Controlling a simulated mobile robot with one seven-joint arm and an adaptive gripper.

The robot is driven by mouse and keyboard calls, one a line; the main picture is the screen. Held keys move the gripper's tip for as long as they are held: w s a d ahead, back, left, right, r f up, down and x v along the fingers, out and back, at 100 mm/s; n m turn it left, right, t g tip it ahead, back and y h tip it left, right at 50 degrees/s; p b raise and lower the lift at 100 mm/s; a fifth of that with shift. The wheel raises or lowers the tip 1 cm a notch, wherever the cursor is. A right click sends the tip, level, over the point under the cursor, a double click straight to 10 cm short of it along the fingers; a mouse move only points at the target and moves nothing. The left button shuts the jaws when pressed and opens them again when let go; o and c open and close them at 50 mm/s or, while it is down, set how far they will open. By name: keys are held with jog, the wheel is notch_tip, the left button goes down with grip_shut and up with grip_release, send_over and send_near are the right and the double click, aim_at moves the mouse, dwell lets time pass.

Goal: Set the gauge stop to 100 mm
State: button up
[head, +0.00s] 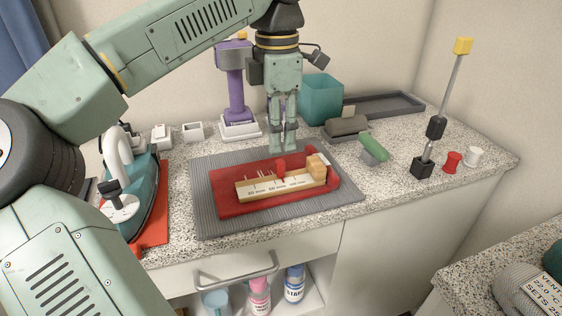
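The gauge is a pale wooden scale (262,188) with black mm marks, on a red board (228,203). The marks are small; the one at the right end appears to read 100 mm. A red stop (281,169) stands up behind the scale, right of its middle and left of that right-hand mark. A wooden block (317,166) sits at the right end. My gripper (283,149) points down just behind and above the red stop, apparently apart from it. Its fingers are close together, and whether there is a gap between the tips is unclear. I see nothing held.
The red board lies on a grey ribbed mat (209,222). A teal iron (145,197) stands left. A purple device (236,95) and teal bin (321,97) stand behind. A green-handled tool (374,148) and a tall rod with a yellow top (462,46) are right.

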aim_at(279, 161)
notch_tip(279, 161, down, 7)
jog(key=shift+d+f+p, duration=0.1)
jog(key=shift+f+p, duration=0.1)
jog(key=shift+p, duration=0.1)
jog(key=shift+c, duration=0.4)
grip_shut()
dwell(0.5)
